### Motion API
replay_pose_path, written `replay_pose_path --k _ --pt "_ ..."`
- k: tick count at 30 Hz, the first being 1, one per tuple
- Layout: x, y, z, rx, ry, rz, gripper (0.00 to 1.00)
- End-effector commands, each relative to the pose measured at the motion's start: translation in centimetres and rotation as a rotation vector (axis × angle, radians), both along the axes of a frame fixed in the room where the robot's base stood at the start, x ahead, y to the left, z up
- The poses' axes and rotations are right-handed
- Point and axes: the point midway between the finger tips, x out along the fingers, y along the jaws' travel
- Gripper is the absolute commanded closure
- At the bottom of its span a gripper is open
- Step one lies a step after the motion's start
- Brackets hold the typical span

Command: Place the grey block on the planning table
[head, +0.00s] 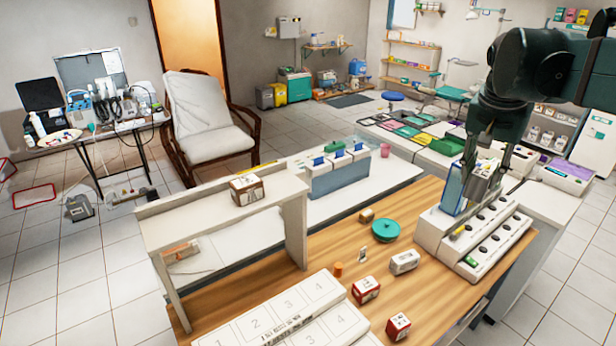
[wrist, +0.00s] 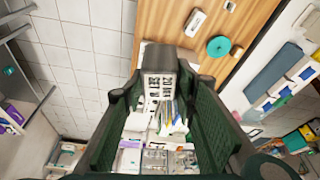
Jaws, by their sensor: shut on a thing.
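My gripper (head: 485,172) is at the right of the head view, pointing down over a white rack (head: 472,252) on the wooden-topped table (head: 325,246). It is shut on a grey block (head: 479,188), which is partly hidden by the fingers. In the wrist view my gripper (wrist: 158,92) has a finger on each side of the pale grey block (wrist: 158,86). A blue-edged holder (head: 453,188) stands just left of the gripper. No label shows which surface is the planning table. I cannot tell whether the block touches the rack.
A teal round lid (head: 386,230), a white box (head: 404,261) and red-and-white boxes (head: 366,290) lie on the wood. A numbered white tray (head: 285,312) is in front, a white shelf (head: 225,212) at left. Bare wood shows between them.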

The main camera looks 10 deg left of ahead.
Motion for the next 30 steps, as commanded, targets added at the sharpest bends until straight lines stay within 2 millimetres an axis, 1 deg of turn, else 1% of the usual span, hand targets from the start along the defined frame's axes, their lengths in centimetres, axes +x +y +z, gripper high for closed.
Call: replay_pose_path --k 1,4,9,16,26,30 --pt "0.0 0.0 1.1 0.000 0.000 0.000 0.84" --pt "0.0 0.0 3.3 0.000 0.000 0.000 0.84" --pt "0.0 0.0 5.9 0.000 0.000 0.000 0.84" --pt "0.0 0.0 8.8 0.000 0.000 0.000 0.84" --pt "1.6 4.6 8.7 0.002 0.002 0.100 0.84" --pt "2.5 7.3 8.8 0.002 0.004 0.158 0.84"
